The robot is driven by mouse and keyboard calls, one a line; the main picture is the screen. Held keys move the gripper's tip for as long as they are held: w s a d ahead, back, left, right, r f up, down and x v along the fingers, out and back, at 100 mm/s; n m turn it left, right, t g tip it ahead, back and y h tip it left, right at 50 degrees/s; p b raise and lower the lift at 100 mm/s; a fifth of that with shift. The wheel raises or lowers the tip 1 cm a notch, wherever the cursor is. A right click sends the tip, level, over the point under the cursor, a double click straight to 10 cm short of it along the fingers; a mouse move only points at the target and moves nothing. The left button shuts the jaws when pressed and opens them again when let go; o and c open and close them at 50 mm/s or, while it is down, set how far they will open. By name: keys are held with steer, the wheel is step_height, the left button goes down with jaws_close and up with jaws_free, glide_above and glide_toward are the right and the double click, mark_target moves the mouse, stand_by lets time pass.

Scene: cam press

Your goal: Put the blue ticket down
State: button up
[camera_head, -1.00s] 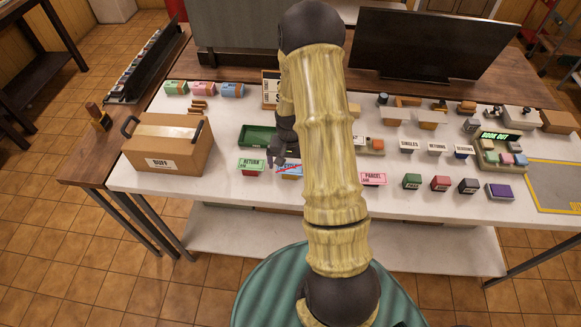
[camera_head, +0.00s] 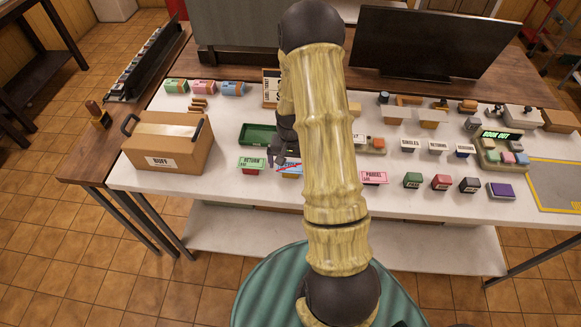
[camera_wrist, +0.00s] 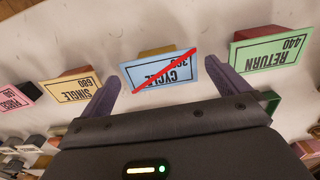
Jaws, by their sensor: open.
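The blue ticket (camera_wrist: 160,72) reads CYCLE and has a red diagonal stripe. It stands against a small ochre block in the wrist view. My gripper (camera_wrist: 168,88) is open, one finger beside each end of the ticket, with a visible gap at the right finger. Whether the left finger touches it I cannot tell. In the head view the blue ticket (camera_head: 291,169) shows partly beside my gripper (camera_head: 276,160), low over the white table; my arm hides part of that area.
A green RETURN ticket (camera_wrist: 272,48) stands on one side and a yellow SINGLE ticket (camera_wrist: 70,87) on the other. A pink PARCEL ticket (camera_head: 374,178) is farther right. A green tray (camera_head: 258,135) lies behind, and a cardboard box (camera_head: 190,160) stands at left.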

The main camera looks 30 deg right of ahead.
mark_target(291, 167)
steer(key=c, duration=1)
steer(key=shift+o, duration=0.2)
step_height(291, 167, up, 11)
steer(key=b, duration=0.1)
steer(key=shift+f+b, duration=0.2)
steer(key=shift+b, duration=0.2)
stand_by(0.3)
